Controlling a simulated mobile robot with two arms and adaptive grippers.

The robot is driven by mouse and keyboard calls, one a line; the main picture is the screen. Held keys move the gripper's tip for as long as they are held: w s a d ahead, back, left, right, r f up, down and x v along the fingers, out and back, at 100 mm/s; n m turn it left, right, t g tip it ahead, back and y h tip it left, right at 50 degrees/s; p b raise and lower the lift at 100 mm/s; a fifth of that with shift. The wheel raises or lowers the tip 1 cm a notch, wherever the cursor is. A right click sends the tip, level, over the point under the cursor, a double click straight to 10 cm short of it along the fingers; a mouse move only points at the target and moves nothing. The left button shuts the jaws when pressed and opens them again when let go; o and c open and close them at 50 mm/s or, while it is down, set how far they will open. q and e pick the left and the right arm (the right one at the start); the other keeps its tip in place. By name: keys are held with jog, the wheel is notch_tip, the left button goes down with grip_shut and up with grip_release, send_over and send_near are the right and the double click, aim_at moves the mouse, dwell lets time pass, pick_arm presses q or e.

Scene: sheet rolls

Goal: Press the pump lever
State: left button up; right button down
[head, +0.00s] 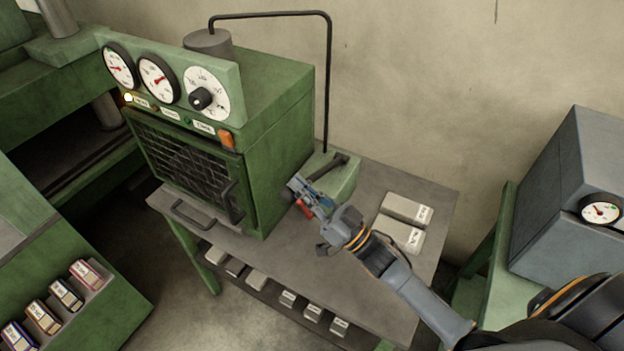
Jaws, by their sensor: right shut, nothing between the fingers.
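The pump is a small green block (345,183) on the grey table, beside the right side of the green oven. Its dark pump lever (327,168) lies along the top, slanting down toward the lower left. My right gripper (293,191) is shut and empty, close to the near left end of the lever and in front of the pump. I cannot tell whether it touches the lever. The gripper hides part of the pump's front. My left gripper is not in view.
The green oven (280,150) with gauges, an orange switch and a barred door stands left of the pump. A thin dark pipe (328,80) rises behind the pump. Two labelled grey blocks (408,208) lie to the right.

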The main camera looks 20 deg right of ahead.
jog(key=shift+a+f, duration=0.15)
jog(key=shift+f, duration=0.45)
jog(key=shift+f, duration=0.1)
